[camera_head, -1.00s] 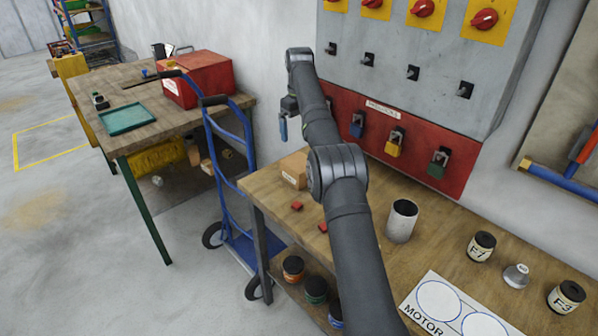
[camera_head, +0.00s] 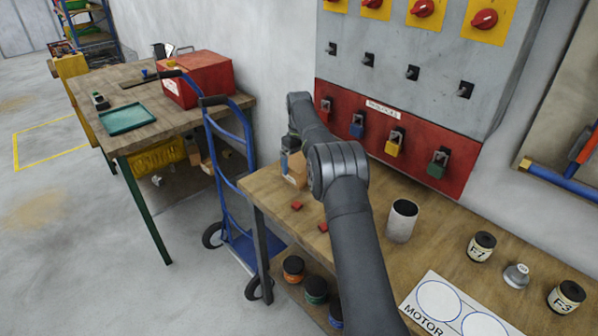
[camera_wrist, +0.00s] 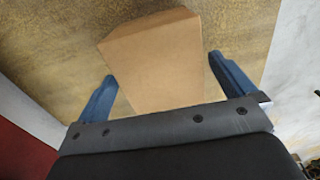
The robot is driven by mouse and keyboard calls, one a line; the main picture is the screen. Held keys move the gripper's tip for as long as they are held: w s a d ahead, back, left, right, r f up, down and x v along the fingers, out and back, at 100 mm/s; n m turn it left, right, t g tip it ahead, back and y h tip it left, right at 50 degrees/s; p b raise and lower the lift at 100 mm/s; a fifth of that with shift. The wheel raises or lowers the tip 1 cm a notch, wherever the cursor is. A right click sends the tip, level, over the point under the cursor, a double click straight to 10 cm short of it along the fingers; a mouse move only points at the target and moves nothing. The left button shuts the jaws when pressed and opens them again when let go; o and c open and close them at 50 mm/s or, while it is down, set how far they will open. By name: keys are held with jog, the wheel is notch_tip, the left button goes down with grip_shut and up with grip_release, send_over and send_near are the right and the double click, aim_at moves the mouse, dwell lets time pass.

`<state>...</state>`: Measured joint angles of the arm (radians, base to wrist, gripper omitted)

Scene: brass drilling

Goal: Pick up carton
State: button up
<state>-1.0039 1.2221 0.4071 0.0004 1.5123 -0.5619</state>
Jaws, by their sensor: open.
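The carton is a small brown box (camera_head: 296,170) at the left end of the wooden workbench, partly hidden behind my gripper and arm in the head view. In the wrist view the carton (camera_wrist: 157,62) stands between two blue fingers. My gripper (camera_wrist: 168,85) is open, with one finger on each side of the carton. A gap shows at the right finger; the left finger's tip is close to the carton's side, and I cannot tell whether it touches. In the head view my gripper (camera_head: 285,160) is low over the bench, at the carton.
Two red pieces (camera_head: 297,206) lie on the bench near the carton. A metal can (camera_head: 402,221) stands right of my arm. The red padlock panel (camera_head: 380,130) is on the wall behind. A blue hand truck (camera_head: 232,170) stands left of the bench.

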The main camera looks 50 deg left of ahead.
notch_tip(320, 180, down, 5)
jog(key=shift+r, duration=0.2)
jog(key=shift+c, duration=0.4)
jog(key=shift+r, duration=0.1)
jog(key=c, duration=1)
